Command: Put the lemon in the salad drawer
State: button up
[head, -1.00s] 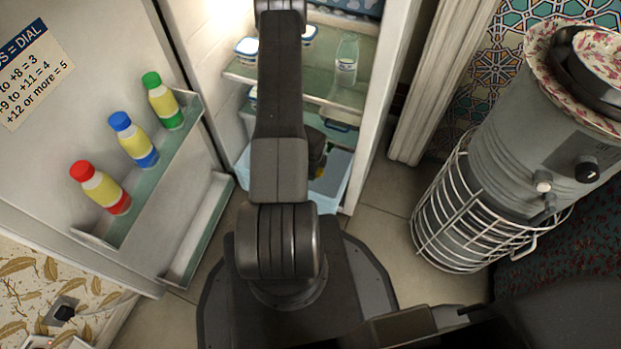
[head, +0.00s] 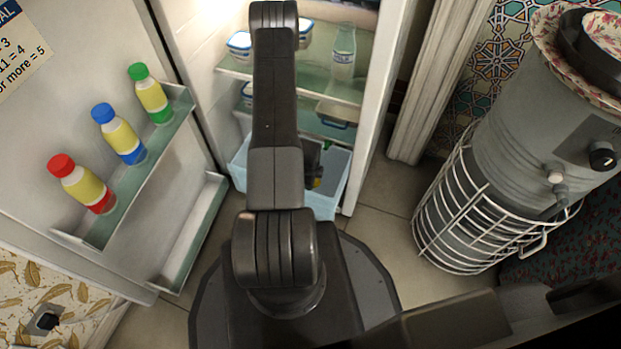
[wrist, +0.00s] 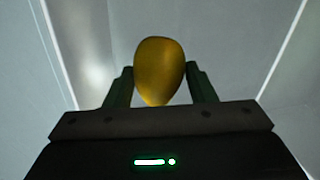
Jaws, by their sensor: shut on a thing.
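In the wrist view a yellow lemon (wrist: 159,70) sits between the two fingers of my gripper (wrist: 160,88), which is shut on it. Pale walls rise on both sides of the lemon in that view. In the head view the salad drawer (head: 332,183) is a pale blue bin at the bottom of the open fridge. My gripper (head: 316,180) shows there only in part, at the drawer, mostly hidden behind my arm. A small bit of yellow shows by it. I cannot tell whether the lemon touches the drawer floor.
Glass shelves above the drawer hold lidded tubs (head: 240,45) and a clear bottle (head: 344,52). The open fridge door at left carries bottles with red (head: 82,184), blue (head: 120,134) and green caps (head: 150,94). A large grey urn in a wire cage (head: 465,215) stands at right.

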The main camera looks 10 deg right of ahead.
jog(key=o, duration=1)
jog(key=p+v, duration=0.4)
jog(key=v, duration=0.8)
jog(key=shift+r, duration=0.1)
